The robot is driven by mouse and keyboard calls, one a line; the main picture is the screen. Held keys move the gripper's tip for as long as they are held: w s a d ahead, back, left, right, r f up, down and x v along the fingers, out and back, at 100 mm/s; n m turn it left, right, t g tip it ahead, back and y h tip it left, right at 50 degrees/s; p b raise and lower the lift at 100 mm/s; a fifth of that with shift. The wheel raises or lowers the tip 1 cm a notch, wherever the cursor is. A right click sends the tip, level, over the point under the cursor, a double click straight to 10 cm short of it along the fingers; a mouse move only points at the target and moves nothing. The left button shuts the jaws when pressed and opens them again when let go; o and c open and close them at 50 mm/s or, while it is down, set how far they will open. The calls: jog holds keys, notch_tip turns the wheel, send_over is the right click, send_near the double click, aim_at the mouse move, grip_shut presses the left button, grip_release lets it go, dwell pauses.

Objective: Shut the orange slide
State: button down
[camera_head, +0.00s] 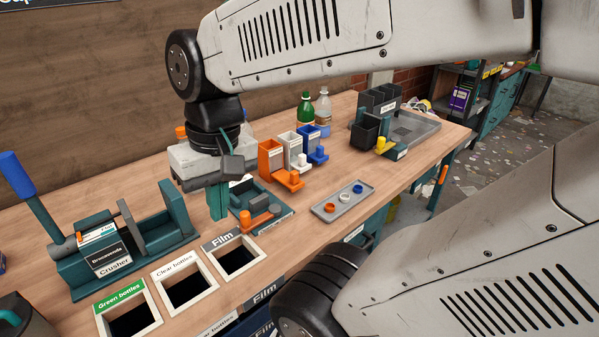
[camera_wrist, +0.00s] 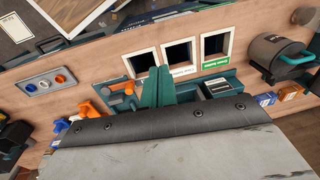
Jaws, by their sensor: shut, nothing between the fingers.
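An orange dispenser (camera_head: 270,159) stands on the bench, first in a row beside a white one and a blue one. Its orange slide (camera_head: 289,179) sticks out at the front, toward the bench's near edge. In the wrist view the orange dispenser (camera_wrist: 89,109) is at the left, partly hidden by my gripper body. My gripper (camera_head: 218,212) is shut and empty, its teal fingers pointing down over the bench, left of the orange dispenser. The fingers also show in the wrist view (camera_wrist: 160,72). They are apart from the slide.
A teal fixture (camera_head: 283,212) with an orange knob (camera_head: 245,221) lies right of my fingers. A film bin opening (camera_head: 236,261) is in front. A teal crusher (camera_head: 150,240) stands left. A grey tray (camera_head: 328,212) with rings lies right. Green and clear bottles stand behind the dispensers.

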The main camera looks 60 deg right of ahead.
jog(key=w+d+f+m+t+y, duration=0.2)
jog(key=w+d+m, duration=0.1)
jog(key=d+m, duration=0.55)
jog(key=w+d+f+m+t+y, duration=0.1)
jog(key=w+d+f+m, duration=0.2)
jog(key=d+m, duration=0.6)
jog(key=m+t+h, duration=0.3)
jog(key=m+t, duration=0.2)
jog(key=m, duration=0.8)
send_near(298, 180)
jog(key=s+d+r, duration=0.2)
jog(key=s+r, duration=0.1)
jog(key=s, duration=0.4)
jog(key=shift+y, duration=0.3)
jog(key=x, duration=1)
jog(key=shift+a, duration=0.2)
jog(key=w, duration=0.2)
jog(key=shift+w+a+f, duration=0.1)
jog(key=shift+w+a, duration=0.1)
jog(key=shift+w, duration=0.05)
jog(key=shift+w+a, duration=0.1)
jog(key=shift+w, duration=0.7)
